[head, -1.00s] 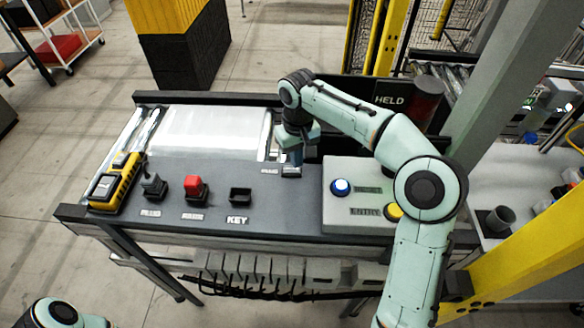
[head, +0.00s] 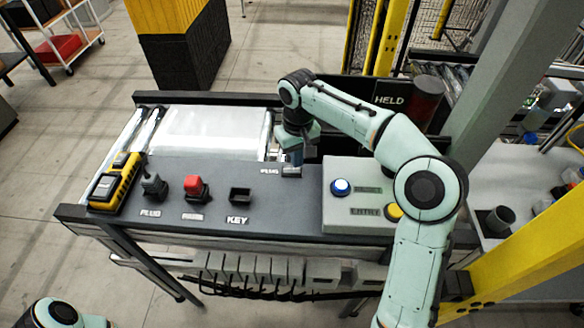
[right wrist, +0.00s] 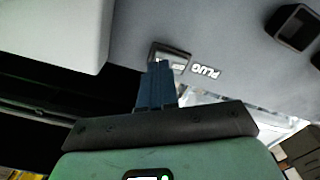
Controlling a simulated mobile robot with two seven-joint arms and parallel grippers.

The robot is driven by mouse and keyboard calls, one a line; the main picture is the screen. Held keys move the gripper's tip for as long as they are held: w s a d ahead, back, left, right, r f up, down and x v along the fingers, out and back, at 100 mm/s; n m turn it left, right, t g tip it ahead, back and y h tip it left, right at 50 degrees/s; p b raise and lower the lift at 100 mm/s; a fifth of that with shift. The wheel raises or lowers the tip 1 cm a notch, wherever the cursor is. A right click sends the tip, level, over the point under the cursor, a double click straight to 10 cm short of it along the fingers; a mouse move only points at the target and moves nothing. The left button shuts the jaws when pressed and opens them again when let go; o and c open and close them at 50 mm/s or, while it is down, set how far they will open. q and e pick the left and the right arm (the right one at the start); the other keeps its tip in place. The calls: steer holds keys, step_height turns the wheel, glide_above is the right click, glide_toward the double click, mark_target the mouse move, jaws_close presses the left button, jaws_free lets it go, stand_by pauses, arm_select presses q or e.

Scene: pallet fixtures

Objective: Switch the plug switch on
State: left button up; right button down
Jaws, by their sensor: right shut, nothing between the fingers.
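The plug switch (right wrist: 170,57) is a small dark block on the grey panel, beside a white PLUG label, in the right wrist view. In the head view it sits at the back of the panel (head: 291,171), left of the light grey button box. My right gripper (right wrist: 158,68) is shut and empty, with its blue fingertips at the switch, covering part of it. They look in contact or nearly so; I cannot tell which. The switch's position is unclear. The right gripper also shows from above in the head view (head: 294,158). My left gripper is out of view.
The button box (head: 350,218) has a blue and a yellow button. A dark HELD sign (head: 392,98) stands behind.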

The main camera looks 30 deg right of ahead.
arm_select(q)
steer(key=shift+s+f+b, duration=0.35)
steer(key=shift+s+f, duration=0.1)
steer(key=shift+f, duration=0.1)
arm_select(e)
steer(key=shift+f, duration=1.05)
steer(key=shift+s, duration=0.1)
steer(key=shift+r+p, duration=0.85)
steer(key=shift+r, duration=0.75)
steer(key=shift+r+p, duration=1)
steer(key=shift+r, duration=1)
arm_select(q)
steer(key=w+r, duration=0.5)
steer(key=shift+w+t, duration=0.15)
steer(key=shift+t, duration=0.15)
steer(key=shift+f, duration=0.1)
arm_select(e)
steer(key=shift+f, duration=0.1)
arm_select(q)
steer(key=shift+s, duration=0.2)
